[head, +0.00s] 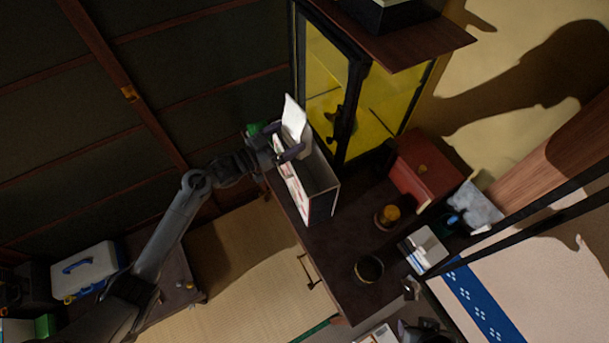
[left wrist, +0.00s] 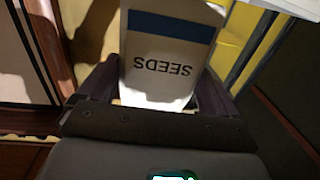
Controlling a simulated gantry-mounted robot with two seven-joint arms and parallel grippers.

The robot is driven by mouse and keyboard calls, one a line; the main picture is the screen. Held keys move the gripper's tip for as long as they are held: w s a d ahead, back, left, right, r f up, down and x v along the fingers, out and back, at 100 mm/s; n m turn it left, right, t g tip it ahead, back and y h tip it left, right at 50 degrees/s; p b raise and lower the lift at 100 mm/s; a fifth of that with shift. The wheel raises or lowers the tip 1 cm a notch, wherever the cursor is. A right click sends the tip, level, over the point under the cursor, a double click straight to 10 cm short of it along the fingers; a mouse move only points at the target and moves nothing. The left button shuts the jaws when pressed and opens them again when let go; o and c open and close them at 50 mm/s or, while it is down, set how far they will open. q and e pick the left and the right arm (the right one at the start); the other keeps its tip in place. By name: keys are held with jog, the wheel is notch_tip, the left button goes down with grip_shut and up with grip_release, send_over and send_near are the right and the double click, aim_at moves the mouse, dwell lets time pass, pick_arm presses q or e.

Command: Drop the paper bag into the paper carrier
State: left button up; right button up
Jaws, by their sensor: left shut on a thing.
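My left gripper (head: 287,148) is shut on a paper bag (head: 294,116), seen as a white packet in the head view. In the left wrist view, the bag (left wrist: 168,65) is pale with a blue band and upside-down "SEEDS" lettering, between the two dark fingers (left wrist: 160,92). The paper carrier (head: 323,204) is a white, open-topped box with coloured print on its side, standing on the dark cabinet top. The gripper and bag are at the carrier's far end, over or beside its opening; the exact height is unclear. My right gripper does not show.
A glass-doored cabinet with yellow panes (head: 325,75) stands close behind the carrier. A red-brown box (head: 424,167), an orange-topped item (head: 389,214), a dark round cup (head: 368,268) and a white box (head: 425,249) stand to the right. Bare cabinet top (head: 340,235) lies between.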

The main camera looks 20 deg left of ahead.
pick_arm(q)
jog(key=o, duration=0.8)
jog(key=shift+s+a+f, duration=0.1)
jog(key=shift+s+a, duration=0.2)
jog(key=shift+s, duration=0.1)
jog(key=shift+b+v, duration=1.15)
jog(key=shift+v, duration=3.8)
